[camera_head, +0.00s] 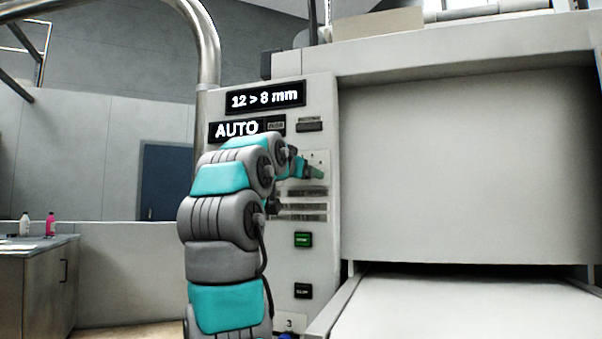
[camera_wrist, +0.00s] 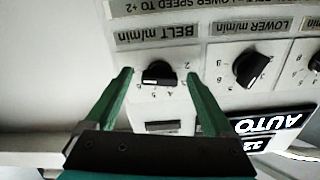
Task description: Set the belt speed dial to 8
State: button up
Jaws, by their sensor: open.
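The belt speed dial (camera_wrist: 160,74) is a black knob under an upside-down "BELT m/min" label in the wrist view. My gripper (camera_wrist: 158,80) is open, with one green finger on each side of the dial. Gaps show between the fingers and the knob, and I cannot tell how deep the fingertips reach. The scale around the knob is partly hidden and I cannot read its setting. In the head view my gripper (camera_head: 316,171) is at the control panel (camera_head: 318,215), and my arm hides part of the panel; the dial cannot be made out there.
A second black dial (camera_wrist: 250,68), labelled "LOWER m/min", sits close to the right in the wrist view, with another at the edge. Displays read "12 > 8 mm" (camera_head: 265,98) and "AUTO" (camera_head: 237,129). A green button (camera_head: 303,240) and a black button (camera_head: 303,291) are lower down.

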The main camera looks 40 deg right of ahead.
jog(key=b+v, duration=0.1)
jog(key=v, duration=0.7)
jog(key=shift+b, duration=0.4)
jog(key=shift+w, duration=0.15)
